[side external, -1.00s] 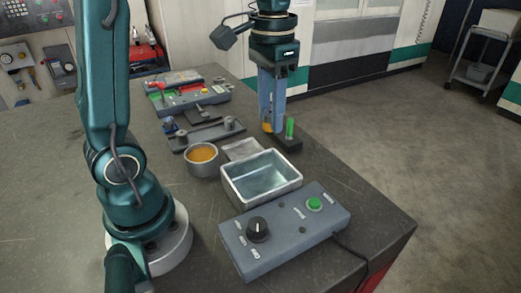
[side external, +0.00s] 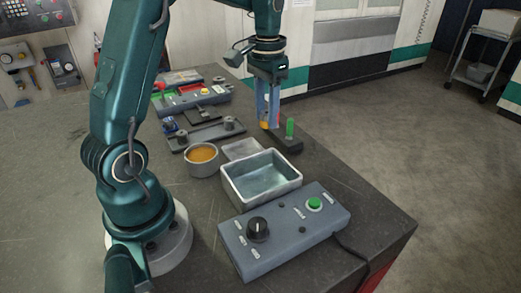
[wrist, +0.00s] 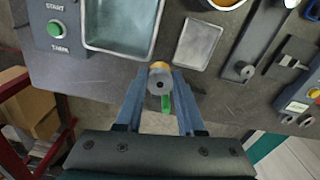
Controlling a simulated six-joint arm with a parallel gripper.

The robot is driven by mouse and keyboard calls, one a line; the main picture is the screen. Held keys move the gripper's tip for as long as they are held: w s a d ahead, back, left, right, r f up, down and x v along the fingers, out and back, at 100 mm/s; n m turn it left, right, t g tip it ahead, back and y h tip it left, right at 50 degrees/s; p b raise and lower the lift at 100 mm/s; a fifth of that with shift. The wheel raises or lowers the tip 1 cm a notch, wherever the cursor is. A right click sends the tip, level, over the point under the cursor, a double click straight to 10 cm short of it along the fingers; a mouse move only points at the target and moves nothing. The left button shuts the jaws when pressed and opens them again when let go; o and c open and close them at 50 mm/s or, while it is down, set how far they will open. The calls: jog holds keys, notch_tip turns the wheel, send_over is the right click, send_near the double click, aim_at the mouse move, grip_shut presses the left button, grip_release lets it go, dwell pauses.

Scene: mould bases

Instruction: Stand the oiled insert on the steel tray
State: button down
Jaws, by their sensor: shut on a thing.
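The insert is apart from the tray. Its underside is hidden.
A metal basin (side external: 262,178) and a cup of amber oil (side external: 202,154) flank the tray. A two-post plate (side external: 207,134) and a control box (side external: 284,228) are nearby.

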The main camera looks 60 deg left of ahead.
aim_at(243, 152)
jog(key=s+a+f+n, duration=0.1)
jog(key=a, duration=0.1)
jog(key=a+f, duration=0.2)
jog(key=s+a+f+n, duration=0.1)
jog(key=a, duration=0.2)
jog(key=shift+s+f+n, duration=0.3)
jog(key=shift+s+f, duration=0.05)
jog(key=shift+f, duration=3)
jog(key=shift+c, duration=2.2)
grip_release()
jog(key=shift+d, duration=0.1)
jog(key=shift+r, duration=0.1)
jog(key=shift+r, duration=2.5)
